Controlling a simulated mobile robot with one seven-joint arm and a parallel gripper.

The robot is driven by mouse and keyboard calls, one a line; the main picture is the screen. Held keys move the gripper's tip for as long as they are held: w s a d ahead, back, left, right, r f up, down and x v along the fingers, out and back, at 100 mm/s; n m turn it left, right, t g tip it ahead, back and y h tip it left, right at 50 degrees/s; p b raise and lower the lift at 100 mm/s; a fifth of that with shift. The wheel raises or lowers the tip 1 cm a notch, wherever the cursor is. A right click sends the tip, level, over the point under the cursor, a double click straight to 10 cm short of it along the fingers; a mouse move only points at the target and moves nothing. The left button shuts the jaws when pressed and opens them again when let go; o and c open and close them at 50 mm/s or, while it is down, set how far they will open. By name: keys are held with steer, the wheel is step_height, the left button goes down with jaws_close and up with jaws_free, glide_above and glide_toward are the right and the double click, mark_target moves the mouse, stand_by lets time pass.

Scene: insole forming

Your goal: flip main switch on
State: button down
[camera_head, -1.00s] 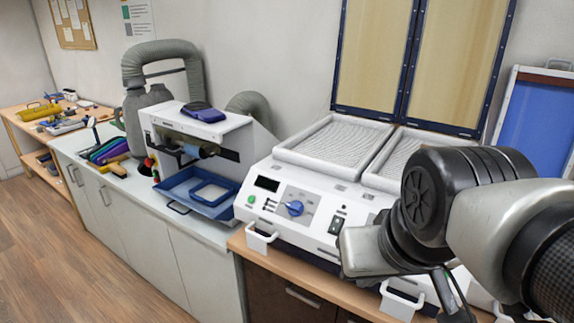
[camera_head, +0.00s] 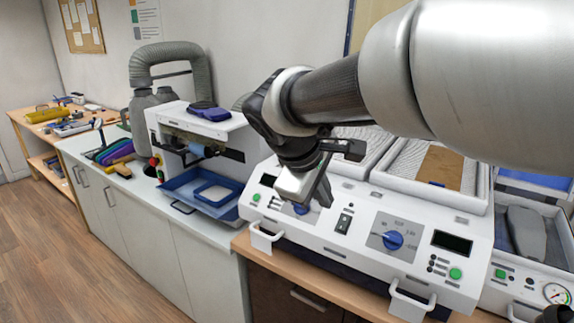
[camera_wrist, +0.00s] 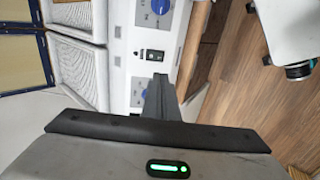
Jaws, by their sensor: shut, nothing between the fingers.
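The main switch (camera_head: 343,223) is a small black rocker on the sloped white front panel (camera_head: 350,248) of the forming machine, between two blue dials. It also shows in the wrist view (camera_wrist: 152,54), just beyond my fingertips. Its on or off position is too small to tell. My gripper (camera_head: 324,194) is shut and empty, pointing down above the panel, up and left of the switch and in front of the left dial. In the wrist view my shut fingers (camera_wrist: 160,82) point toward the switch, apart from it as far as I can tell.
The right blue dial (camera_head: 392,240) and a green button (camera_head: 455,273) sit right of the switch. The left dial (camera_head: 300,209) is partly hidden by my gripper. White handles (camera_head: 412,303) stick out at the panel's front. A grinding machine (camera_head: 225,130) stands to the left.

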steer(key=shift+d, duration=0.1)
glide_toward(340, 229)
steer(key=x, duration=0.6)
steer(key=shift+w+d+f, duration=0.1)
steer(key=shift+w+d, duration=0.05)
steer(key=shift+w, duration=0.1)
steer(key=shift+f+b, duration=0.35)
steer(key=shift+b, duration=0.2)
steer(key=shift+r, duration=0.15)
steer(key=shift+r+p, duration=0.1)
steer(key=shift+p, duration=0.2)
steer(key=shift+r+p, duration=0.45)
steer(key=shift+r, duration=0.25)
